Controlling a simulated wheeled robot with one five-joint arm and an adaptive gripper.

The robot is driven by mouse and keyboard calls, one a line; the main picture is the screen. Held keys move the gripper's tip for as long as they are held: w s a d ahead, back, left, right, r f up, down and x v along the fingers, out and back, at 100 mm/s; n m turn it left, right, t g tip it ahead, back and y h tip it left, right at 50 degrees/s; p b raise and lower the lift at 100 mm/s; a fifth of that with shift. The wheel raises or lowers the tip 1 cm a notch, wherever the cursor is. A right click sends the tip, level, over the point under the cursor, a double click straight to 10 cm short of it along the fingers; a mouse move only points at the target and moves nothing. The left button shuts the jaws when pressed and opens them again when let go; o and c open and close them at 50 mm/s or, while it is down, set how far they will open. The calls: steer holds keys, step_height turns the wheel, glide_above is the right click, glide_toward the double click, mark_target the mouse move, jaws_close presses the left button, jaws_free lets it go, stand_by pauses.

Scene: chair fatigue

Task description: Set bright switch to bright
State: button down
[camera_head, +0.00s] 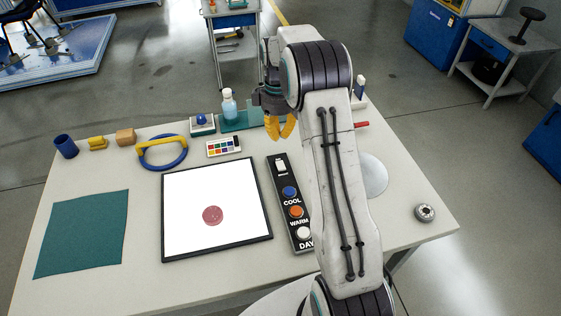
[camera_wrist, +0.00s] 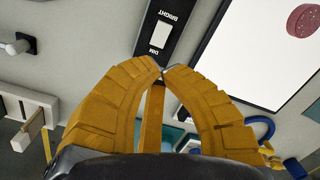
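A black control panel (camera_head: 293,222) lies on the table right of the white light panel. Its white bright switch (camera_head: 281,167) is at the far end, above blue, orange and white buttons. In the wrist view, the switch (camera_wrist: 161,36) sits between the upside-down BRIGHT and DIM labels; I cannot tell which way it is set. My gripper (camera_head: 280,136), with yellow fingers, is just beyond the panel's far end. In the wrist view, the gripper's fingertips (camera_wrist: 162,72) meet near the DIM end, with nothing seen between them. I cannot tell whether they touch the panel.
The light panel (camera_head: 190,235) bears a reddish disc (camera_head: 212,215). A color card (camera_head: 224,147), a blue-and-yellow ring (camera_head: 162,152) and a bottle (camera_head: 229,104) stand farther back. A green mat (camera_head: 85,233) lies at left. My arm hides part of the table right of the control panel.

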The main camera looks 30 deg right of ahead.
mark_target(281, 166)
steer(key=f+n, duration=0.3)
steer(key=s+f+n+p, duration=0.1)
steer(key=f+n, duration=0.3)
steer(key=f+n+p, duration=0.1)
steer(key=f+n, duration=0.2)
steer(key=shift+s+a+f+n, duration=0.2)
steer(key=shift+s+n, duration=0.1)
steer(key=shift+s, duration=0.1)
stand_by(0.8)
